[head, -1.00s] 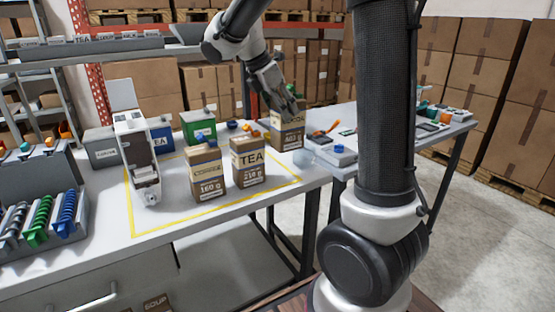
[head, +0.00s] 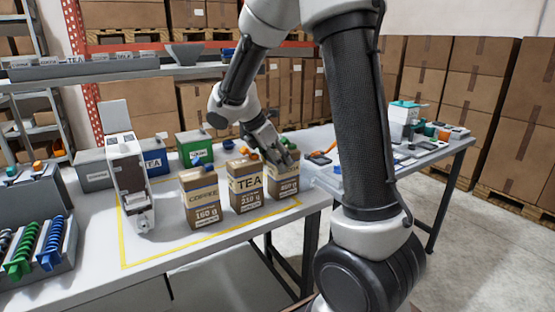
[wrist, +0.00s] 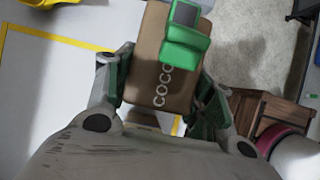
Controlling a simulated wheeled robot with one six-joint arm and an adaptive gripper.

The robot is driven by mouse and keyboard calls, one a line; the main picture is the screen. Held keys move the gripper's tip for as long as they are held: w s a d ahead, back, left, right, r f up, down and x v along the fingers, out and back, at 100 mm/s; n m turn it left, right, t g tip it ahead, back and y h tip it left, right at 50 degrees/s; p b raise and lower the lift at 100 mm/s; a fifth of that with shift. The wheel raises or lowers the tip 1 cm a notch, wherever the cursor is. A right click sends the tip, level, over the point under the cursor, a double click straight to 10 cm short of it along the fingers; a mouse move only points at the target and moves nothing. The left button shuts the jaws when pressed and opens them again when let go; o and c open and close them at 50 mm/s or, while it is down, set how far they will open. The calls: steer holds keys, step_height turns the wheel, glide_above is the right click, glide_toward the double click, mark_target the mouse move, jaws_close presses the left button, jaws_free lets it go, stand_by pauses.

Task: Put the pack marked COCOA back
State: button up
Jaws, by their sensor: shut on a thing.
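My gripper (head: 283,160) is shut on the brown pack marked COCOA (head: 284,188), with its fingers on both sides of the pack's top. In the wrist view the pack (wrist: 150,60) shows the letters "COCO" and a green clip (wrist: 187,38) on its top. The pack is upright, just right of the pack marked TEA (head: 246,190), which has an orange clip. The pack marked COFFEE (head: 203,203), with a blue clip, stands left of TEA. I cannot tell whether the COCOA pack's base touches the table.
A yellow outline (head: 170,254) marks the white table (head: 98,255). A white dispenser-like machine (head: 130,180), a blue TEA bin (head: 153,161) and a green bin (head: 195,145) stand behind and left. Coloured coils (head: 50,243) sit at far left. Another table (head: 435,152) is at right.

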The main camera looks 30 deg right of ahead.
steer(key=o, duration=1.3)
steer(key=shift+f, duration=0.1)
steer(key=shift+o, duration=0.2)
steer(key=v, duration=1.2)
steer(key=s+d+m+t+y, duration=0.1)
steer(key=s+m+t+y, duration=0.1)
steer(key=s+m, duration=0.7)
steer(key=s+d+f+m+t+y, duration=0.1)
steer(key=s+m+y, duration=0.3)
steer(key=s+m, duration=0.5)
steer(key=s+d+t, duration=0.1)
steer(key=s, duration=0.4)
steer(key=shift+s, duration=0.2)
steer(key=shift+f, duration=0.1)
